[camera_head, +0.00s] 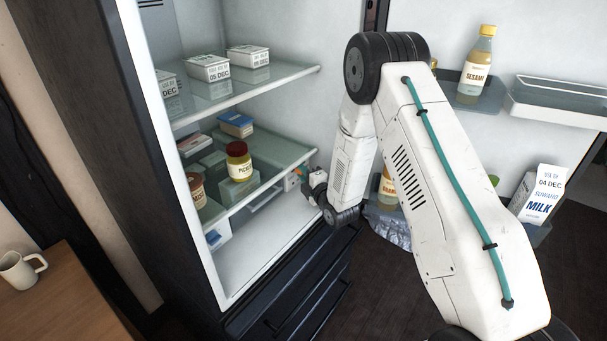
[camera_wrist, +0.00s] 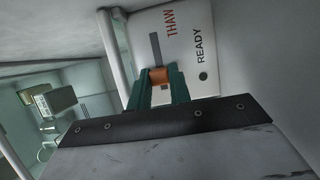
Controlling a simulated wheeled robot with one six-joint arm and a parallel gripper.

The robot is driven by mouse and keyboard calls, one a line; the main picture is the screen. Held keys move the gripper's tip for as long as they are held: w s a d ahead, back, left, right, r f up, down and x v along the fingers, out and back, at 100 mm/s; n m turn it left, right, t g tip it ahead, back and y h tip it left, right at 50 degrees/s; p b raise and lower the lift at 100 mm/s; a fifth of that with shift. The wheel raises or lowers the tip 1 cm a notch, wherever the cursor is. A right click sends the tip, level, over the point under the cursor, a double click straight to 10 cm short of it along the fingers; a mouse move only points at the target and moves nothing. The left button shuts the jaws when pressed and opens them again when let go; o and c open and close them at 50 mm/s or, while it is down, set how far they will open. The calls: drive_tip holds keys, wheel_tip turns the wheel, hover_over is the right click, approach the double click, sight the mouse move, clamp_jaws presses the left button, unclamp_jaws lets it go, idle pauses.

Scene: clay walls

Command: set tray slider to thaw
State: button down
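A white panel (camera_wrist: 185,65) in the wrist view carries the words THAW in orange-red and READY in black, both turned sideways, with a dark round dot beyond READY. A grey slot (camera_wrist: 155,47) runs beside THAW. The orange tray slider knob (camera_wrist: 159,76) sits at the lower end of the visible slot. My gripper (camera_wrist: 160,80) has its green fingers on both sides of the knob and appears shut on it; the fingers hide any slot below. In the head view my gripper (camera_head: 312,186) is at the right end of the fridge's lower shelf, its fingers mostly unclear.
The fridge's upper shelf (camera_head: 245,88) holds several white dated boxes. The lower glass shelf (camera_head: 275,168) holds jars, including a pickle jar (camera_head: 239,161), and small boxes. The open door at right holds a sesame bottle (camera_head: 477,66) and a milk carton (camera_head: 540,194). A mug (camera_head: 18,270) stands on the table.

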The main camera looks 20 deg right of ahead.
drive_tip(key=shift+w+d, duration=0.5)
drive_tip(key=shift+d, duration=0.2)
drive_tip(key=shift+w+d, duration=0.5)
drive_tip(key=shift+d, duration=0.2)
drive_tip(key=c, duration=1.6)
unclamp_jaws()
drive_tip(key=shift+d, duration=0.15)
drive_tip(key=shift+o, duration=0.2)
